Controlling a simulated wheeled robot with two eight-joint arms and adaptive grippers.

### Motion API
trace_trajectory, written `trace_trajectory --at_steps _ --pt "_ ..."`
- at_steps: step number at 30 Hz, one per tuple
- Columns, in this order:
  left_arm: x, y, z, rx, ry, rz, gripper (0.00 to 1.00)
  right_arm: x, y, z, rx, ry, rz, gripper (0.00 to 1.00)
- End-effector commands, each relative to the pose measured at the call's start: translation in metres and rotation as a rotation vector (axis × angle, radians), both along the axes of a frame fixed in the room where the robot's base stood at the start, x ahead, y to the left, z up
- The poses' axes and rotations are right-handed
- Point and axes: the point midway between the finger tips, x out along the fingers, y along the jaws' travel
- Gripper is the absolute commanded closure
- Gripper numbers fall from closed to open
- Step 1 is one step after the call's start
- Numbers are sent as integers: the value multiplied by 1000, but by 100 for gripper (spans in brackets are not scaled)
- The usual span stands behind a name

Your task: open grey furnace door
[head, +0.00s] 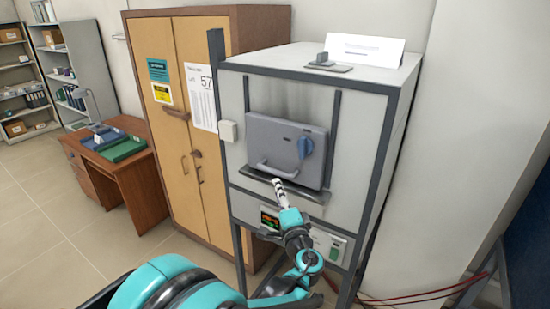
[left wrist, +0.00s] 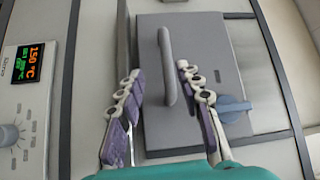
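The grey furnace door (head: 287,140) appears closed on the front of the pale furnace cabinet. It has a blue knob (head: 305,147) and a bar handle (head: 277,172) low on its face. In the left wrist view the handle (left wrist: 167,65) lies between the fingers of my left gripper (left wrist: 157,72), with gaps on both sides. My left gripper (head: 279,187) is open and just below the handle in the head view. Whether the fingers reach past the handle in depth is hard to tell. My right gripper is not in view.
A dark ledge (head: 255,176) juts out under the door. A lit temperature display (left wrist: 27,62) sits on the panel below. A yellow cabinet (head: 190,140) stands close on the left, and a white wall (head: 470,170) is on the right.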

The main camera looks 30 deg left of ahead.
Motion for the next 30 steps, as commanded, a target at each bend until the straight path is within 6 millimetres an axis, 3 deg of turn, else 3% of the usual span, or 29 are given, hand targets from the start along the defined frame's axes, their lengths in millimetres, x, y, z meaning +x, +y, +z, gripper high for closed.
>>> trace_trajectory --at_steps 5,18,29,30 --pt "11 3 9 51 -7 -5 64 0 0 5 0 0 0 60" --pt "56 46 17 49 -5 -6 64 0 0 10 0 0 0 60" --pt "61 51 18 49 -6 -6 64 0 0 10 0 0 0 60" --pt "61 51 18 49 -6 -6 75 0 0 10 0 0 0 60"
